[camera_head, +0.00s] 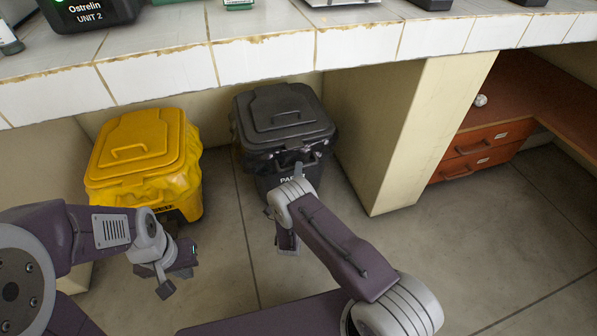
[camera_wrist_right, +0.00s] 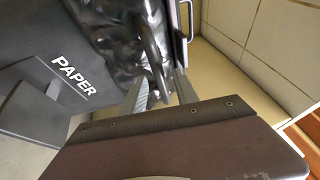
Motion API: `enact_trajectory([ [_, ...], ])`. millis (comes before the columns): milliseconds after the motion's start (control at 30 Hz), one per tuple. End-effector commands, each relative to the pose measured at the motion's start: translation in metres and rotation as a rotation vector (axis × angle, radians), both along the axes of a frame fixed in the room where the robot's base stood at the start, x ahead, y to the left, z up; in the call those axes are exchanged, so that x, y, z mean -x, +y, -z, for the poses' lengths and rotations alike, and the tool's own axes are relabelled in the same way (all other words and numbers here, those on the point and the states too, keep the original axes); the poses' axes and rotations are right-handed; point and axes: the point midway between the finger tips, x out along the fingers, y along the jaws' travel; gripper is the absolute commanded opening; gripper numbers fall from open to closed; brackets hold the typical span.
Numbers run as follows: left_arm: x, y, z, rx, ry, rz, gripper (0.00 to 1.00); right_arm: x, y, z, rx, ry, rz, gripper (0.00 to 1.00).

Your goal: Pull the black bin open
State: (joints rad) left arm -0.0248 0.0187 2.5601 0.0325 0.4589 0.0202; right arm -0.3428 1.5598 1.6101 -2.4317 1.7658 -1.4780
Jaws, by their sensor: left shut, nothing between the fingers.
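The black bin (camera_head: 284,107) stands under the counter, its lid (camera_head: 290,122) down and a dark liner bulging below the lid. In the right wrist view the bin's front reads PAPER (camera_wrist_right: 75,76), beside a shiny dark liner (camera_wrist_right: 118,30). My right gripper (camera_wrist_right: 160,88) is at the bin's front. Its two fingers stand apart, with a dark grey bar-like part (camera_wrist_right: 152,50) of the bin near and partly between the tips; contact cannot be told. My left gripper (camera_head: 172,277) is shut and empty, low in front of the yellow bin.
A yellow bin (camera_head: 140,150) with a yellow liner stands left of the black bin. A beige pillar (camera_head: 400,140) rises to its right. The tiled counter edge (camera_head: 270,58) overhangs both bins. Red drawers (camera_head: 485,150) are at the far right. The floor (camera_head: 225,240) between is clear.

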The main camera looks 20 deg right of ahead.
Motion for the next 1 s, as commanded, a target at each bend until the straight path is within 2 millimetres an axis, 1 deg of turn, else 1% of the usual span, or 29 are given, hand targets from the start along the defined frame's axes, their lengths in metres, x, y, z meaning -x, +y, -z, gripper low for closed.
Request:
enact_trajectory([
  [33,0.0,0.0,0.01,0.0,0.0,0.0,0.0,-0.008,-0.004,0.003,0.0,-0.003,0.003,0.36],
  [100,0.0,0.0,0.014,0.0,0.0,0.0,0.0,-0.016,-0.007,0.0,-0.002,-0.003,0.004,0.36],
  [200,0.0,0.0,0.016,0.0,0.0,0.0,0.0,-0.023,-0.009,-0.003,0.001,0.0,0.001,0.36],
  [467,0.0,0.0,0.015,0.0,0.0,0.0,0.0,-0.024,-0.01,-0.005,0.0,0.001,0.001,0.36],
  [500,0.0,0.0,0.015,0.0,0.0,0.0,0.0,-0.024,-0.01,-0.005,0.0,0.001,0.001,0.25],
  [600,0.0,0.0,0.015,0.0,0.0,0.0,0.0,-0.024,-0.01,-0.005,0.0,0.001,0.001,0.0],
  [1000,0.0,0.0,0.015,0.0,0.0,0.0,0.0,-0.024,-0.01,-0.004,0.0,0.002,0.001,0.0],
])
